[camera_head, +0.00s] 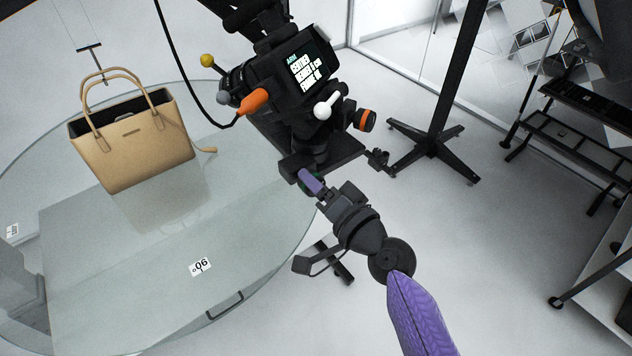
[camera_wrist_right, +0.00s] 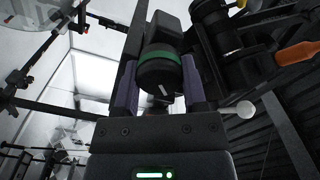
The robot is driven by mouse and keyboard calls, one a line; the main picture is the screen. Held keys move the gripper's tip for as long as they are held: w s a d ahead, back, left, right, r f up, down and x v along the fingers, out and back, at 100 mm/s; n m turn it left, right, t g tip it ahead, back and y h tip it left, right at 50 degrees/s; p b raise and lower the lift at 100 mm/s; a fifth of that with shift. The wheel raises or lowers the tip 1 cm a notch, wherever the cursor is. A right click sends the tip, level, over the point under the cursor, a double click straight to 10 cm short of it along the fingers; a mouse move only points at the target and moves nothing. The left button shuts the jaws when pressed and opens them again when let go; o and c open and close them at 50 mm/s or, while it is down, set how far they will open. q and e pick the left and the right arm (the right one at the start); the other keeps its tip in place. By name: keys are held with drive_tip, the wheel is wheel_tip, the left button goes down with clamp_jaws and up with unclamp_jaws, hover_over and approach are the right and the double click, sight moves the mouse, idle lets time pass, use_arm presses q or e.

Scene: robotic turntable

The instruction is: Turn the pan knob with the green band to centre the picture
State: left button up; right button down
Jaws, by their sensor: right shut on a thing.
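The pan knob with the green band (camera_wrist_right: 160,72) shows in the right wrist view as a black cylinder with a pale mark on its face. My right gripper (camera_wrist_right: 160,90) has its two purple-sided fingers on either side of the knob and is shut on it. In the head view my right gripper (camera_head: 311,183) reaches up to the camera mount, and its fingers hide most of the knob. The camera (camera_head: 300,75) above has a lit screen with text. A tan handbag (camera_head: 132,142) stands on the round glass turntable (camera_head: 110,270). My left gripper is not in view.
An orange handle (camera_head: 254,102), a white lever (camera_head: 328,106) and an orange-ringed knob (camera_head: 365,120) stick out from the camera close above my gripper. A black stand (camera_head: 437,140) is behind on the right.

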idle(0.3)
drive_tip(key=shift+c, duration=0.7)
unclamp_jaws()
drive_tip(key=b+v, duration=0.1)
drive_tip(key=v, duration=0.9)
drive_tip(key=shift+b, duration=0.35)
drive_tip(key=shift+w, duration=0.1)
